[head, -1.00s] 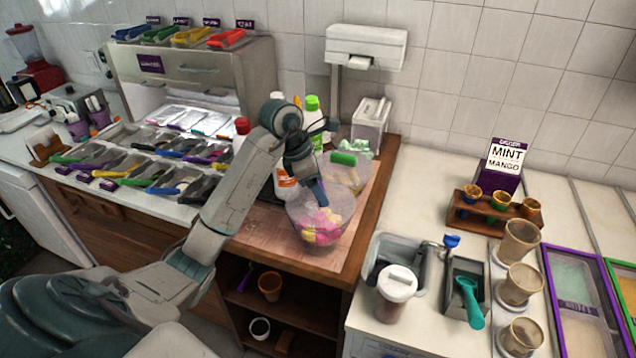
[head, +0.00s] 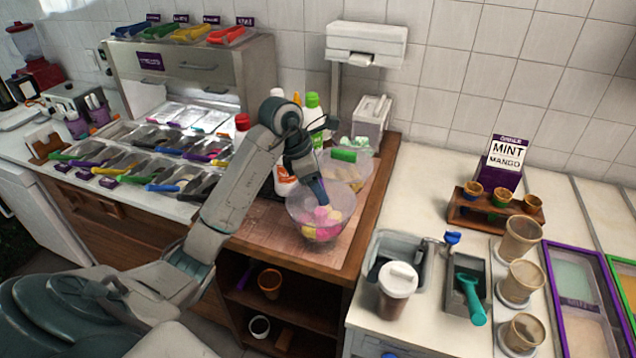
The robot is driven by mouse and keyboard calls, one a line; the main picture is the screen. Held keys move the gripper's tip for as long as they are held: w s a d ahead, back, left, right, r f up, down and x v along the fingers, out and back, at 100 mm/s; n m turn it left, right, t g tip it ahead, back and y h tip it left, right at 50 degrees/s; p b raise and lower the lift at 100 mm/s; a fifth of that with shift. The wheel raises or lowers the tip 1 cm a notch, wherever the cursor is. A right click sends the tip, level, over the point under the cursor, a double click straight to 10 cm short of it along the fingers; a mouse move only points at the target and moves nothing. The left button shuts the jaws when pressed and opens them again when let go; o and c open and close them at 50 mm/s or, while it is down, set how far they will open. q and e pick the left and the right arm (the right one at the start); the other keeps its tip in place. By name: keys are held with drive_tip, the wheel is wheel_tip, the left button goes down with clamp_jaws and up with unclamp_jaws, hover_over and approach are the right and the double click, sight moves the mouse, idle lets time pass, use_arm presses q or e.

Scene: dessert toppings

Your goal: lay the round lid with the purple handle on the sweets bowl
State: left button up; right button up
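The sweets bowl (head: 299,219) is a clear round bowl with pink and yellow sweets in it, standing on the wooden counter. My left gripper (head: 321,198) points down at the bowl from above, its fingertips within the bowl's outline in the picture. I cannot tell whether the fingers are shut or hold anything. I cannot make out the round lid or its purple handle; a clear lid would be hard to separate from the clear bowl here. My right gripper is not in view.
A second clear bowl (head: 362,171) with a green handle (head: 344,155) on top stands just behind. Bottles (head: 314,120) stand at the back left. A grey bin (head: 407,250) and a lidded cup (head: 397,291) stand at the right. The wooden counter's front strip (head: 270,243) is clear.

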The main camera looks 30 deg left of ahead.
use_arm(q)
drive_tip(key=shift+f, duration=0.15)
drive_tip(key=o, duration=1)
drive_tip(key=shift+c, duration=0.2)
drive_tip(key=o, duration=0.4)
drive_tip(key=shift+w, duration=0.1)
drive_tip(key=shift+r+p, duration=1.45)
drive_tip(key=shift+r, duration=0.85)
drive_tip(key=shift+r+p, duration=1.2)
drive_tip(key=shift+r, duration=0.1)
drive_tip(key=shift+f, duration=0.1)
